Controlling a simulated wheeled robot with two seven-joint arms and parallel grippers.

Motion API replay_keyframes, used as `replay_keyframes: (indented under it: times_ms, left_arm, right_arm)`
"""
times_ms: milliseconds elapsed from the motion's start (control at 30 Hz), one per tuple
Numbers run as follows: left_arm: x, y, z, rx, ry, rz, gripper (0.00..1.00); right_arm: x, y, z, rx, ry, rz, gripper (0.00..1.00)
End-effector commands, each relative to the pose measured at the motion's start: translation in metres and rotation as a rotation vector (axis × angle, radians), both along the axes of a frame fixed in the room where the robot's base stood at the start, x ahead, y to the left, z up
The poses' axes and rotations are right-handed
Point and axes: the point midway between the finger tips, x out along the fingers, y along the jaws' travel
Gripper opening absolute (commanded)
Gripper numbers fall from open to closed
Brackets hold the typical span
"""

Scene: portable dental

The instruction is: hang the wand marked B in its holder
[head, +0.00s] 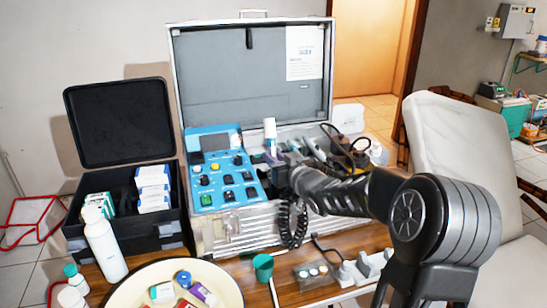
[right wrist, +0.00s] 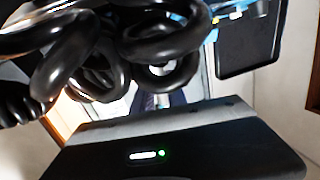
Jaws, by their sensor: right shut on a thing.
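My right gripper (head: 281,163) reaches in from the right over the open silver case (head: 235,230), just right of its blue control panel (head: 222,170). It is shut on what appears to be a wand, mostly hidden by the gripper. A white upright piece (head: 270,132) shows just above the fingers; I cannot tell whether it belongs to the held wand. A black coiled cord (head: 291,222) hangs below the gripper, and its loops (right wrist: 160,45) fill the upper part of the right wrist view. No letter B is readable, and I cannot make out its holder. My left gripper is out of view.
A black open box (head: 125,232) with small cartons stands left of the case. Dark cables and tools (head: 345,145) crowd the case's right side. A pale chair (head: 455,135) stands at right.

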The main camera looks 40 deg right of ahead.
Motion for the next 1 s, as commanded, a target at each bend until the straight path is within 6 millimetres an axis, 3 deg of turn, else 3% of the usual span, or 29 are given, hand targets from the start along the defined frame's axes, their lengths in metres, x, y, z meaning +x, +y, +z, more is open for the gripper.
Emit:
replay_keyframes:
  times_ms: [300, 333, 633, 1000]
  left_arm:
    - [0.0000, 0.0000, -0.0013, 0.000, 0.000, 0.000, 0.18]
    - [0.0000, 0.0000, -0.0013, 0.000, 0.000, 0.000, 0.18]
    - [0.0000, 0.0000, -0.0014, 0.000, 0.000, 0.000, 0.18]
    - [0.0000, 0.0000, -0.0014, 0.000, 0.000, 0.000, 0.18]
  right_arm:
    - [-0.0005, 0.0002, -0.0009, 0.000, -0.001, 0.000, 0.00]
    - [-0.0005, 0.0002, -0.0009, 0.000, -0.001, 0.000, 0.19]
    - [-0.0004, 0.0002, -0.0012, 0.000, 0.000, 0.000, 0.43]
    - [-0.0005, 0.0003, -0.0018, 0.000, 0.001, 0.000, 0.43]
